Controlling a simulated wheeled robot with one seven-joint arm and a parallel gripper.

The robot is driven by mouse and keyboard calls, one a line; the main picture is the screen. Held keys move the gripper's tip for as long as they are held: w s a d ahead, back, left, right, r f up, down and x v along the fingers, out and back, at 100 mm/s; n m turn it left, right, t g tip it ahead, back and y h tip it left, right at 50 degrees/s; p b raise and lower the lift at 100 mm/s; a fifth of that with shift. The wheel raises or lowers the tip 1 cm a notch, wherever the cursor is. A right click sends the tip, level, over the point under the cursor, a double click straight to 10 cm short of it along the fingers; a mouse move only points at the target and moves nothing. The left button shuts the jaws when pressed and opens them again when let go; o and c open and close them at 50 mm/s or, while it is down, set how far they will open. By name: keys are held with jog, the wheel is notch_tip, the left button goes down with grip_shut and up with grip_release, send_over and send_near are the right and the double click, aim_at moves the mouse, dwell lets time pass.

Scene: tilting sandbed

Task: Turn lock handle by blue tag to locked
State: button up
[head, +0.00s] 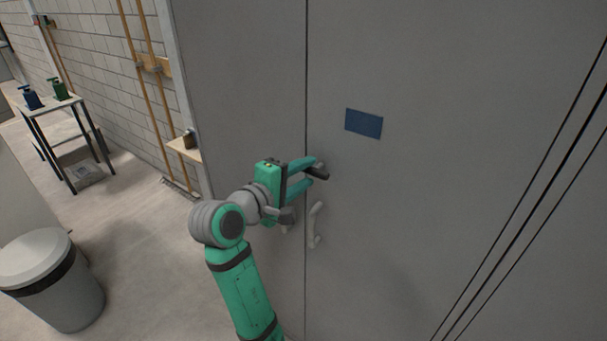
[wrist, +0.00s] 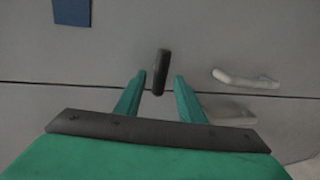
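The blue tag (head: 363,123) is a flat rectangle on the grey cabinet door. It also shows at the top left of the wrist view (wrist: 72,12). The lock handle (wrist: 161,72) is a short dark bar between the tag and the pale door handles. In the head view the lock handle (head: 318,173) is partly covered by my fingers. My gripper (head: 309,171) is open at the door. In the wrist view my green fingertips (wrist: 160,75) are on either side of the bar, with a gap on each side. The bar's mount is hidden.
Two pale door handles flank the door seam below the lock; one (head: 315,226) is clear, the other partly behind my gripper. A bin (head: 70,290) stands lower left. A table (head: 47,103) with pump bottles is at far left. A wooden ledge (head: 183,150) juts beside the cabinet.

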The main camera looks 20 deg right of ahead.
jog(key=shift+a, duration=0.1)
jog(key=v, duration=1)
jog(key=shift+s+a, duration=0.25)
jog(key=shift+r, duration=0.1)
